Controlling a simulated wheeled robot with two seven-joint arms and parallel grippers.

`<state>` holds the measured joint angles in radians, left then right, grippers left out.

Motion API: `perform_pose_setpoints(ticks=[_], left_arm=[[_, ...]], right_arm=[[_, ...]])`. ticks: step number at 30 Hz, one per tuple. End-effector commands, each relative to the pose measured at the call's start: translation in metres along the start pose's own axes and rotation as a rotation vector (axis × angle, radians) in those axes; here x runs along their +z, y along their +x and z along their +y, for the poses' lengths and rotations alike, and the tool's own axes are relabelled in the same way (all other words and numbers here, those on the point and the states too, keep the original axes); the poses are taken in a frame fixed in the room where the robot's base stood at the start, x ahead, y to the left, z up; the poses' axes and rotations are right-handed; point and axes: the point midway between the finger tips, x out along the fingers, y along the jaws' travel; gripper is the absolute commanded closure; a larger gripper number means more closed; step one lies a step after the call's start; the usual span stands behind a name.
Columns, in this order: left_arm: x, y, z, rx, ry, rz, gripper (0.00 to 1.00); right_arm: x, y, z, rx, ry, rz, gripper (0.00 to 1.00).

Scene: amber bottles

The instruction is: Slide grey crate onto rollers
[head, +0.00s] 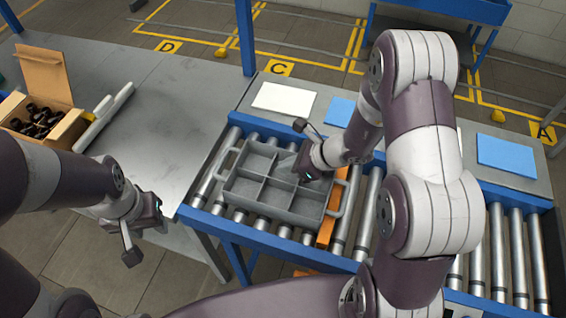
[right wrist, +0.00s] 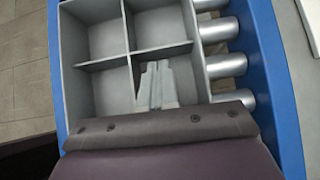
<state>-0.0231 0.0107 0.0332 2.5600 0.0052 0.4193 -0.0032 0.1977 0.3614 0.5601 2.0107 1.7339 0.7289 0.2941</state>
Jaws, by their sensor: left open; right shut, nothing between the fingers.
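The grey crate (head: 262,208) is divided into several compartments, with a bar handle at each end. It looks empty and lies on the silver rollers (head: 208,183) of the blue-framed conveyor, near its left end. Its right end is beside an orange bar (head: 326,232). My right gripper (head: 288,166) is shut with nothing in it and points down at the crate's right part. In the right wrist view its fingers (right wrist: 157,85) show over a compartment of the crate (right wrist: 88,68). My left gripper (head: 160,222) is open and empty, left of the conveyor near the metal table's front edge; its fingers are hardly visible.
A cardboard box (head: 66,130) of amber bottles stands on the metal table (head: 150,110) at left, beside a pale grey object (head: 103,118). White (head: 283,98) and blue (head: 507,150) sheets lie behind the rollers. My right arm covers the conveyor's middle; rollers at far right are bare.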

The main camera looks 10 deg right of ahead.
Motion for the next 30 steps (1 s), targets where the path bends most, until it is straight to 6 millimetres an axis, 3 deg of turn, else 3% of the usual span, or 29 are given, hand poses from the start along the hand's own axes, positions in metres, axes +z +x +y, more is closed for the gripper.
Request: perform_pose_setpoints(ticks=[15,22,30], left_arm=[[0.000,-0.002,0.000,0.000,0.000,0.000,0.57],[0.001,0.007,0.000,0.000,0.000,0.000,0.57],[0.001,0.007,0.000,0.000,0.000,0.000,0.57]], right_arm=[[0.009,0.010,0.000,0.000,0.000,0.000,1.00],[0.030,0.033,0.000,0.001,-0.003,0.001,1.00],[0.036,0.035,0.000,0.000,0.000,0.000,1.00]])
